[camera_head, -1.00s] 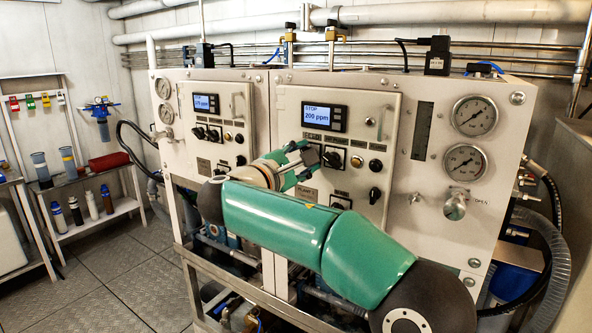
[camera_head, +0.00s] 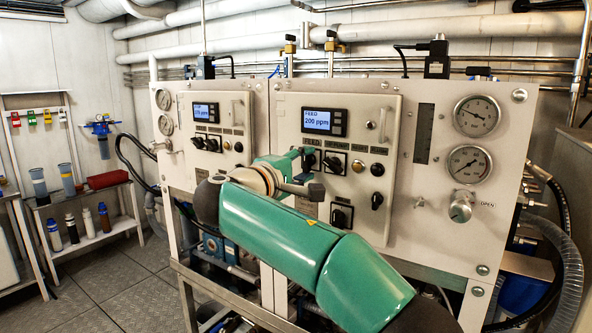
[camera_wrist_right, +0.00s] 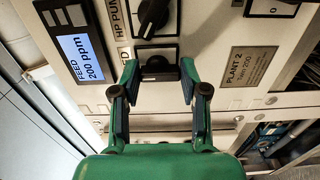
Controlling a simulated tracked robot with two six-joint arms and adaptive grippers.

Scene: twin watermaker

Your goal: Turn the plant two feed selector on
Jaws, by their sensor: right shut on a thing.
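The plant two feed selector (camera_head: 309,158) is a black knob on the right-hand panel, below a display (camera_head: 318,122) that reads FEED and 200 ppm. In the right wrist view the selector (camera_wrist_right: 158,69) lies between the two fingertips, beside the display (camera_wrist_right: 82,57). My right gripper (camera_head: 299,172) is shut on the selector, and its fingers (camera_wrist_right: 159,75) show on either side of it. The fingers and wrist partly cover the panel around the selector. A plate reading PLANT 2 (camera_wrist_right: 249,66) shows in the right wrist view. My left gripper is out of view.
The HP pump selector (camera_head: 334,162) is close to the right of the feed selector, with another black knob (camera_head: 342,215) below. The plant one panel (camera_head: 214,130) is to the left. Gauges (camera_head: 477,116) and a valve knob (camera_head: 461,206) are at the right.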

